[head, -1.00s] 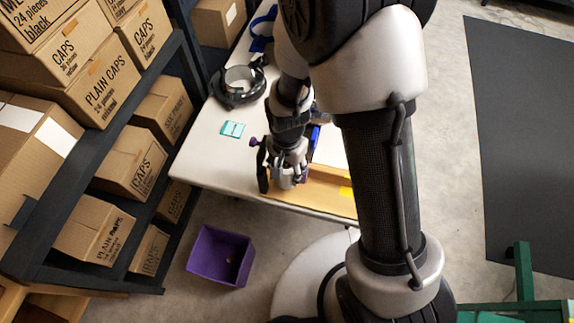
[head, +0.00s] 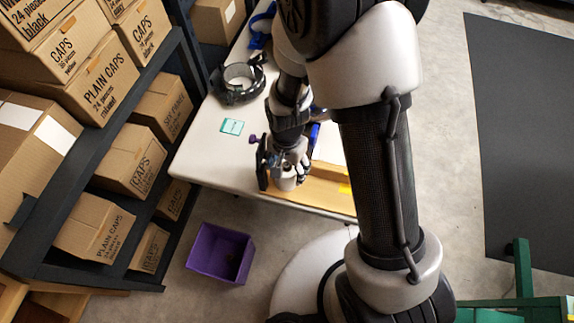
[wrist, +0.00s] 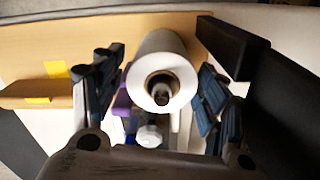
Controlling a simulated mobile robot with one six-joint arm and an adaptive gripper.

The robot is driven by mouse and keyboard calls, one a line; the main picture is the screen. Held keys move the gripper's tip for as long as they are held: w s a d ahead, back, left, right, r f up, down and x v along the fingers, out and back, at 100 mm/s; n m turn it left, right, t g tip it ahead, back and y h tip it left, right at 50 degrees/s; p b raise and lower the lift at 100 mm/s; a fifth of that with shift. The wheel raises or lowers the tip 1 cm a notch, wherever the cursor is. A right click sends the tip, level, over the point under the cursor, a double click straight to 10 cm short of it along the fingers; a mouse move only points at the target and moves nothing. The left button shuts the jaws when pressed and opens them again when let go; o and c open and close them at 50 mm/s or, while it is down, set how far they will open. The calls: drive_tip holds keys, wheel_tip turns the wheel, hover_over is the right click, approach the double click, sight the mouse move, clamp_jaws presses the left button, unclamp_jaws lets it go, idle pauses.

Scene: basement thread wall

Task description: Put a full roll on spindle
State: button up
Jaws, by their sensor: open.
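A white roll (wrist: 160,62) lies between the two fingers of my gripper (wrist: 157,90) in the wrist view, with its hollow end toward the camera. A dark rod with a pale tip (wrist: 161,97) shows in the core; I cannot tell whether it is the spindle. In the head view my gripper (head: 283,178) is over the front edge of the white table, by the wooden board (head: 325,193). The pale end of the roll (head: 286,184) shows between its fingers there. The fingers are open, with a gap on each side of the roll.
A dark ring-shaped device (head: 238,82) and a teal card (head: 232,127) lie on the white table (head: 205,155). A purple bin (head: 219,254) stands on the floor. A shelf of cardboard boxes (head: 131,160) fills the left. A dark block (wrist: 232,48) is close beside the right finger.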

wheel_tip(320, 180, up, 11)
drive_tip(key=shift+w+f, duration=0.1)
drive_tip(key=shift+r, duration=0.65)
drive_tip(key=shift+d+r, duration=0.15)
drive_tip(key=shift+r, duration=0.2)
drive_tip(key=s+d+r+n+t, duration=0.2)
drive_tip(key=s+d+r+n, duration=0.1)
drive_tip(key=s+d+r, duration=0.2)
drive_tip(key=s+d+r+n+t, duration=0.2)
drive_tip(key=s+d+r+n, duration=0.2)
drive_tip(key=s+r, duration=0.4)
wheel_tip(320, 180, up, 5)
drive_tip(key=shift+s+d+f+t, duration=0.1)
drive_tip(key=shift+s+d+t, duration=0.25)
drive_tip(key=shift+d, duration=0.4)
